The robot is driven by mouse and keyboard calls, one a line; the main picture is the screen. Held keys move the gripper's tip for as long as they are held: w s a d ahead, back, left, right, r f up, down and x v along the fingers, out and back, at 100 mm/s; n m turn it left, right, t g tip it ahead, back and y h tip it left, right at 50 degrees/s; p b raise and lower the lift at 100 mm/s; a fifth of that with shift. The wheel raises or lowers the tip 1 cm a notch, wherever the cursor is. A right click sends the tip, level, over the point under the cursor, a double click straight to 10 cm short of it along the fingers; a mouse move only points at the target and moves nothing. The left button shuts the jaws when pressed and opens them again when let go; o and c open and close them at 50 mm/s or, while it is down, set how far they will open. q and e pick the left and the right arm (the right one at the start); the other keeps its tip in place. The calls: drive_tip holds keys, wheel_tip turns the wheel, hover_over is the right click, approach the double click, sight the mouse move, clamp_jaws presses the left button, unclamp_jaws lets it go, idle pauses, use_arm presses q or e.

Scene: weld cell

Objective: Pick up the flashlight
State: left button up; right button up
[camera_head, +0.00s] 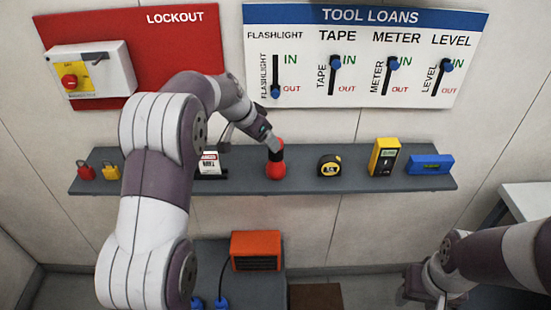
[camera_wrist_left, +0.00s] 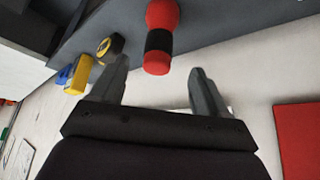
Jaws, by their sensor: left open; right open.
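The flashlight (camera_head: 275,168) is red with a black band and stands upright on the grey shelf (camera_head: 230,182). My left gripper (camera_head: 269,140) reaches down to it from the upper left and partly covers its upper end in the head view. In the left wrist view the flashlight (camera_wrist_left: 160,38) lies ahead, its near end between the two open fingertips (camera_wrist_left: 158,74). I cannot tell whether the fingers touch it. My right gripper (camera_head: 424,288) is open, low at the right, far from the shelf.
A tape measure (camera_head: 329,165), a yellow meter (camera_head: 384,157) and a blue level (camera_head: 430,165) stand right of the flashlight. A small sign (camera_head: 210,165) and padlocks (camera_head: 86,172) are on its left. The tool loans board (camera_head: 365,55) hangs above, its flashlight slider at OUT.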

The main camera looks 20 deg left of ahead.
sight(276, 155)
use_arm(q)
drive_tip(key=p+x, duration=0.4)
drive_tip(key=x, duration=0.6)
drive_tip(key=shift+s, duration=0.1)
drive_tip(key=shift+f, duration=0.4)
drive_tip(key=shift+r, duration=0.1)
drive_tip(key=c, duration=1)
drive_tip(key=shift+c, duration=1.2)
